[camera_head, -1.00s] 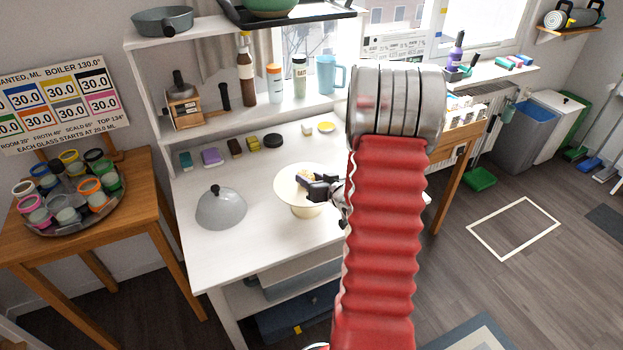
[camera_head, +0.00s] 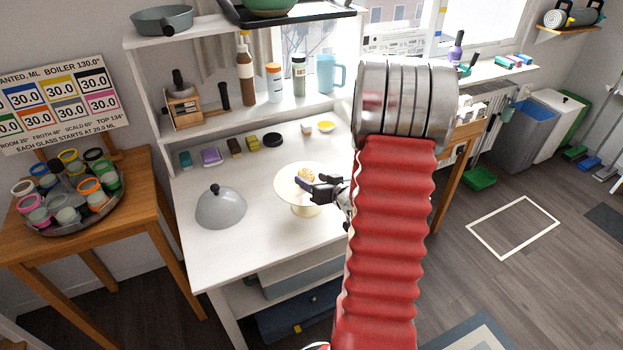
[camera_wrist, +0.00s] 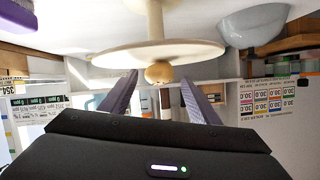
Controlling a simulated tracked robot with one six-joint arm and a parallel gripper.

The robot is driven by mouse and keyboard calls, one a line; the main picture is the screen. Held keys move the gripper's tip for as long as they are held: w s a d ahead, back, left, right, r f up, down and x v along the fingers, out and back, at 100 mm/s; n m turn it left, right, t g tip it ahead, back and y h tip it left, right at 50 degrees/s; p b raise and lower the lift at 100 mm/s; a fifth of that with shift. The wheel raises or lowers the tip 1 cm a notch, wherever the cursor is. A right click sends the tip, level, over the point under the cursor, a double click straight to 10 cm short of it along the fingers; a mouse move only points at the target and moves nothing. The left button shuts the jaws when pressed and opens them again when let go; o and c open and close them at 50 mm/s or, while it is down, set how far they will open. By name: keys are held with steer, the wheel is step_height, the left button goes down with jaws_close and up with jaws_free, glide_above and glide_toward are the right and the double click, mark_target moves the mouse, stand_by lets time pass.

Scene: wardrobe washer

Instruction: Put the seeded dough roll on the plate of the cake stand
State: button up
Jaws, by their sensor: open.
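The seeded dough roll (camera_head: 306,174) is a small golden-brown ball resting on the plate of the cream cake stand (camera_head: 288,187). My gripper (camera_head: 312,188) is open beside the roll, at the front right of the plate. In the wrist view, which is upside down, the roll (camera_wrist: 158,73) sits against the plate (camera_wrist: 120,58), between and beyond the two spread fingers of my gripper (camera_wrist: 154,95). A gap shows on both sides of the roll, so the fingers do not grip it.
A grey dome lid (camera_head: 221,208) stands left of the cake stand. Several small coloured blocks and a black disc (camera_head: 272,140) line the back of the white table (camera_head: 215,255). Bottles and a blue jug (camera_head: 329,74) stand on the shelf above. The table's front left is clear.

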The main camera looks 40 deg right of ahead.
steer(key=v, duration=0.9)
steer(key=shift+s+r, duration=0.2)
steer(key=shift+s, duration=0.15)
steer(key=shift+a, duration=0.1)
steer(key=w+a+r+n+g+h, duration=0.2)
steer(key=w+a+r+g, duration=0.15)
steer(key=a+r, duration=0.75)
steer(key=s+a+r+n+g+y, duration=0.1)
steer(key=s+a+r+g+y, duration=0.1)
steer(key=s+a, duration=0.5)
steer(key=s+a+r+n+g+y, duration=0.2)
steer(key=s+a, duration=0.6)
steer(key=a, duration=0.8)
steer(key=shift+s+a+y, duration=0.25)
steer(key=shift+y, duration=0.05)
